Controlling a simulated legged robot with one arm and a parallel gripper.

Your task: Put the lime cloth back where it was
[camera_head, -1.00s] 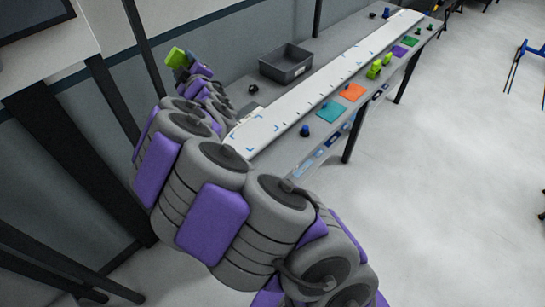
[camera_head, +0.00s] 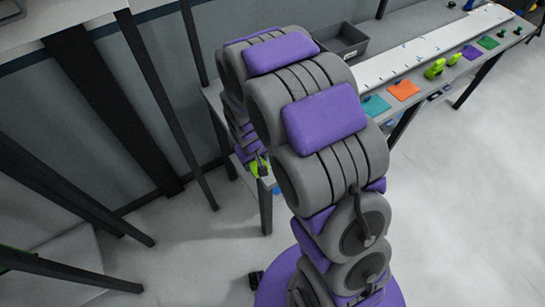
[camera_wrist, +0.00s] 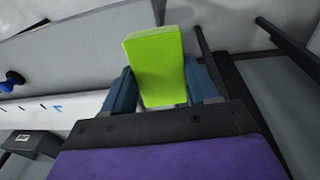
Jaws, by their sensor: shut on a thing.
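The lime cloth (camera_wrist: 156,62) looks like a folded, block-like piece. It sits between the two blue fingers of my gripper (camera_wrist: 161,88), which is shut on it. In the head view only a small lime patch of the cloth (camera_head: 262,170) shows, low beside the near end of the bench. My arm hides most of the gripper there. Farther along the bench's front edge lie flat squares: teal (camera_head: 376,105), orange (camera_head: 403,89), purple (camera_head: 471,52) and green (camera_head: 488,42). A bare spot among them cannot be made out.
A long white board (camera_head: 420,58) runs along the bench, with a dark grey bin (camera_head: 343,42) behind it. A lime-green tool-like object (camera_head: 435,69) stands between the orange and purple squares. Bench legs and dark posts (camera_head: 172,110) stand close to my arm. The floor at right is open.

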